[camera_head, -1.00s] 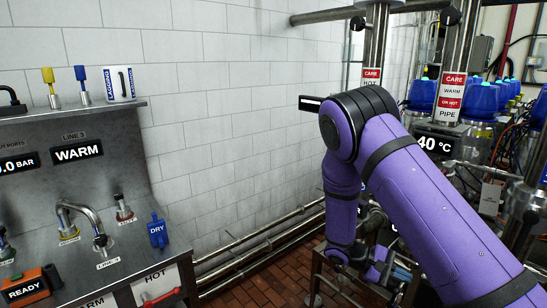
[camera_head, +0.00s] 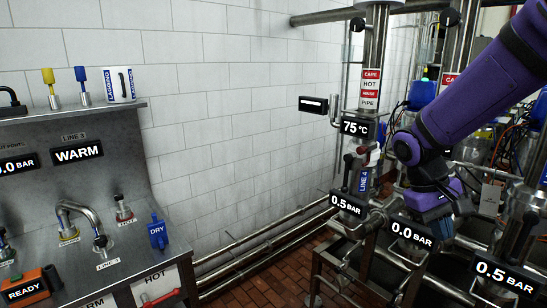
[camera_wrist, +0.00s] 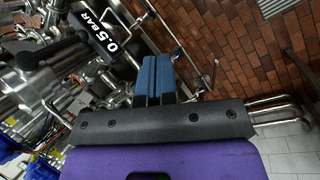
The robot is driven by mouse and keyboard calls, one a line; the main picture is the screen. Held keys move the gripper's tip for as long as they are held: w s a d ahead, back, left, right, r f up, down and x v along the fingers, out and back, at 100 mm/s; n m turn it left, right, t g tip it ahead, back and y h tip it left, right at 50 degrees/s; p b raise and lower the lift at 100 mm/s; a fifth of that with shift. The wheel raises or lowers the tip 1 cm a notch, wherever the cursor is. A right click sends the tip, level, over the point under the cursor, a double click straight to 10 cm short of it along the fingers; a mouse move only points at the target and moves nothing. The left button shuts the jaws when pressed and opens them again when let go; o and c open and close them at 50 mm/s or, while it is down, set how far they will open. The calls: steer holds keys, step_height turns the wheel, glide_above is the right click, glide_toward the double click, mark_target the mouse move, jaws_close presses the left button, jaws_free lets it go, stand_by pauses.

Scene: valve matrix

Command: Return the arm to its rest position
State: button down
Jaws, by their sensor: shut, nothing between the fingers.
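My purple arm (camera_head: 470,105) reaches in from the upper right in the head view, with its elbow bent and the forearm folded down. My gripper (camera_head: 442,232) hangs below it, in front of the pipework by the 0.0 BAR display (camera_head: 411,232). In the wrist view the blue fingers of my gripper (camera_wrist: 156,66) lie side by side, shut and empty. They point towards the brick floor and pipes. The fingertips touch nothing that I can see.
The LINE 4 pipe (camera_head: 363,180) with its 75 °C display (camera_head: 355,127) stands left of my gripper. A 0.5 BAR display (camera_head: 505,276) is at lower right. A steel bench (camera_head: 125,230) is at left. Brick floor (camera_head: 270,285) lies open between.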

steer(key=s+a+r+m+t+y, duration=0.1)
steer(key=s+r+t+y, duration=0.3)
steer(key=s+r+t, duration=0.4)
steer(key=s+a+r, duration=0.1)
steer(key=s+r, duration=0.3)
steer(key=s, duration=0.3)
steer(key=shift+a, duration=0.3)
